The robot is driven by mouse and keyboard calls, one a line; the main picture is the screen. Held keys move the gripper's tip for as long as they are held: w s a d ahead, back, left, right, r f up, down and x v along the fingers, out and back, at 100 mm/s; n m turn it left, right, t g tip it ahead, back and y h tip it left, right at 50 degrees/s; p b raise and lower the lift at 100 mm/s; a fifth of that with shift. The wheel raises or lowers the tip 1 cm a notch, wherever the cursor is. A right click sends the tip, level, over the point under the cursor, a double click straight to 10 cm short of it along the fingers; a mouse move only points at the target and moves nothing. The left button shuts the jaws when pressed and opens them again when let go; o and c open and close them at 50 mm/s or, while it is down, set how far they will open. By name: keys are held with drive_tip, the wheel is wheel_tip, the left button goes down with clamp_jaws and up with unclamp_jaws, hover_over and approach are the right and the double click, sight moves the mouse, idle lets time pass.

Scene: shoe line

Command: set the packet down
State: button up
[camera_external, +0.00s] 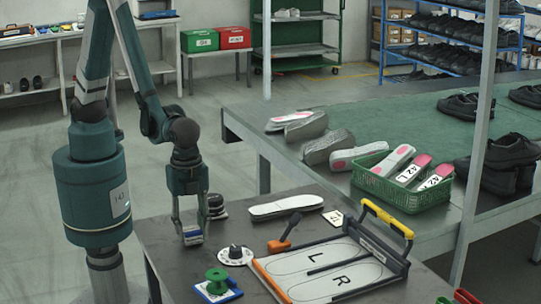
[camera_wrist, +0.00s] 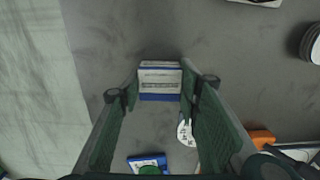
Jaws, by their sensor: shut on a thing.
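The packet (camera_external: 193,237) is a small white and blue block with printed lines. It is at the near left end of the dark worktable (camera_external: 163,243), low over the tabletop; I cannot tell whether it touches the surface. My gripper (camera_external: 191,226) points down and is shut on it. In the wrist view the packet (camera_wrist: 160,82) sits between the two green fingers of my gripper (camera_wrist: 160,88), its printed face showing. The table's left edge runs to the left of it.
A white dial disc (camera_external: 236,257), a green spool on a blue base (camera_external: 216,284), an orange-based tool (camera_external: 284,238) and a white insole (camera_external: 286,207) lie nearby. The L/R frame (camera_external: 330,265) fills the table's right part. A dark round stack (camera_external: 216,207) stands behind my gripper.

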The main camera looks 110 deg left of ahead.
sight(191, 229)
drive_tip(key=shift+f, duration=0.35)
drive_tip(key=o, duration=0.9)
drive_tip(key=shift+r, duration=0.15)
drive_tip(key=shift+r+p, duration=1.2)
drive_tip(key=shift+r, duration=4.8)
